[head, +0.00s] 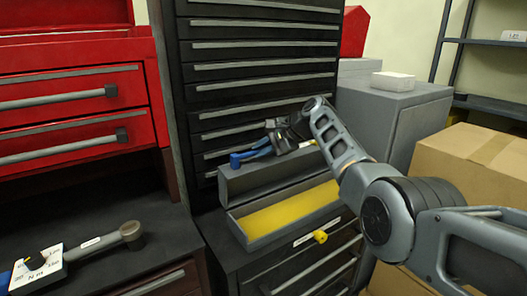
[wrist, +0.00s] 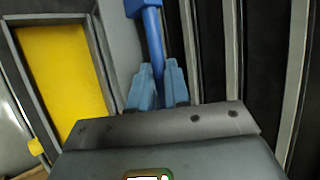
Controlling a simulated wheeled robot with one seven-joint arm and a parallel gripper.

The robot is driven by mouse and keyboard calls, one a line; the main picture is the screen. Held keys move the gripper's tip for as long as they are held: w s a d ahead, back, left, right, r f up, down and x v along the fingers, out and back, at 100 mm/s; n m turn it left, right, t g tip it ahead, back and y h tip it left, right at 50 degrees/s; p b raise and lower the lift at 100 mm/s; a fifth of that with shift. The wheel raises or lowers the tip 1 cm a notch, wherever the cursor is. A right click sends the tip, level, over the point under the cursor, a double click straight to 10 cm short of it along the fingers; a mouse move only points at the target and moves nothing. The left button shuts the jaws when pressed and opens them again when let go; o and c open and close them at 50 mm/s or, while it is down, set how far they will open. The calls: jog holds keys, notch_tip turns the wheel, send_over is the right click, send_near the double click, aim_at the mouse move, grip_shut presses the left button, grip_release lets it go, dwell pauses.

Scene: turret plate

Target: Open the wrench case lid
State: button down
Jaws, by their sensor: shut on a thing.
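The wrench case (head: 262,243) sits on the black cabinet top. Its lid (head: 268,177) stands raised along the back edge, and the yellow interior (head: 288,213) is exposed and looks empty. A yellow tab (head: 320,237) is on the front. My gripper (head: 272,142) is above and behind the lid's top edge, shut on a blue bar-shaped tool (head: 246,156) with a block at its end. In the wrist view the tool (wrist: 152,38) runs between the fingers (wrist: 157,88), beside the lid (wrist: 118,45) and the yellow interior (wrist: 62,75). Whether the tool touches the lid is unclear.
A wrench (head: 128,233) and a white card (head: 38,266) are on the lower dark counter at left. A tall black drawer stack (head: 262,75) stands close behind my gripper. A grey cabinet (head: 385,120) and a cardboard box (head: 470,165) are at right, near my arm.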

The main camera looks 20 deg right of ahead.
jog(key=shift+w+r, duration=0.15)
jog(key=shift+r, duration=0.05)
jog(key=c, duration=1.1)
grip_release()
jog(key=shift+f, duration=0.1)
jog(key=v, duration=0.8)
